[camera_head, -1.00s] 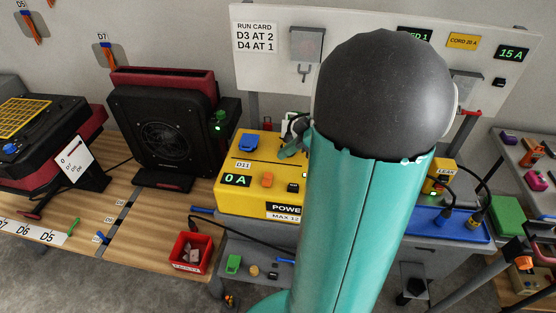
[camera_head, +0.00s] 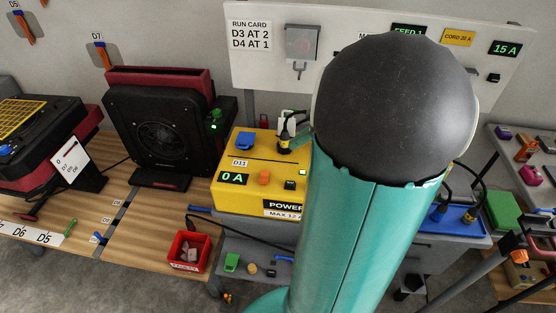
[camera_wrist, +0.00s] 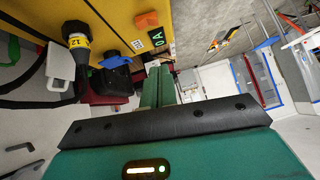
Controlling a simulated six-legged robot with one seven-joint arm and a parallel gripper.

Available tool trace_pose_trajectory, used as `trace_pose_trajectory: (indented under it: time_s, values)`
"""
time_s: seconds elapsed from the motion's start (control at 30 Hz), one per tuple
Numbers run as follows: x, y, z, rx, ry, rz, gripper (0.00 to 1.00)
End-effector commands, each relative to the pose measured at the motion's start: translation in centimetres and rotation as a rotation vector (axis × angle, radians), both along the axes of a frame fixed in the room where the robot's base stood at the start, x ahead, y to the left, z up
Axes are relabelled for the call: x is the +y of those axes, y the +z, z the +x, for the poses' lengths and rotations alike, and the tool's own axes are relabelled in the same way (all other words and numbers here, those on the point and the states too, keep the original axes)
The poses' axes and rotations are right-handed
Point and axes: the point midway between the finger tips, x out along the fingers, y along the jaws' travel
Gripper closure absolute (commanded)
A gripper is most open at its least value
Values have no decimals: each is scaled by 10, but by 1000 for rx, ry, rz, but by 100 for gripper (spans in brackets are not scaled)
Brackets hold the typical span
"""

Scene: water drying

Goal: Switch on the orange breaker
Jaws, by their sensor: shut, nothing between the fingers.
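The orange breaker (camera_head: 264,177) is a small orange switch on top of the yellow power box (camera_head: 225,196), beside a green display reading 0 A. The breaker also shows in the wrist view (camera_wrist: 147,20) at the top, next to the display. My gripper (camera_wrist: 160,72) is shut and empty, its green fingers pointing toward the box side. It appears apart from the breaker, below it in the wrist picture. In the head view my arm hides most of the gripper. I cannot tell the breaker's on or off position.
A blue connector (camera_head: 245,141) and a black-and-yellow plug (camera_head: 284,143) stand on the box near the breaker. A black fan unit (camera_head: 158,135) stands left of it. A red bin (camera_head: 188,252) sits in front. The run-card board (camera_head: 285,70) is behind.

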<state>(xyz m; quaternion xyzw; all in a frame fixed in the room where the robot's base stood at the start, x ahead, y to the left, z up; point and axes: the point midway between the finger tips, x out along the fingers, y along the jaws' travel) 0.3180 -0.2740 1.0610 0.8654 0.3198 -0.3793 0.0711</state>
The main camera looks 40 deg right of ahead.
Motion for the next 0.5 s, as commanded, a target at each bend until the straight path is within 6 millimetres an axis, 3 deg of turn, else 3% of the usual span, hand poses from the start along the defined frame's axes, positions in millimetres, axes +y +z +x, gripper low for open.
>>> trace_pose_trajectory:
  time_s: [0.27,0.5]
  values:
    - [4,-5,4,1,2,2,100]
    - [23,-32,23,2,4,4,100]
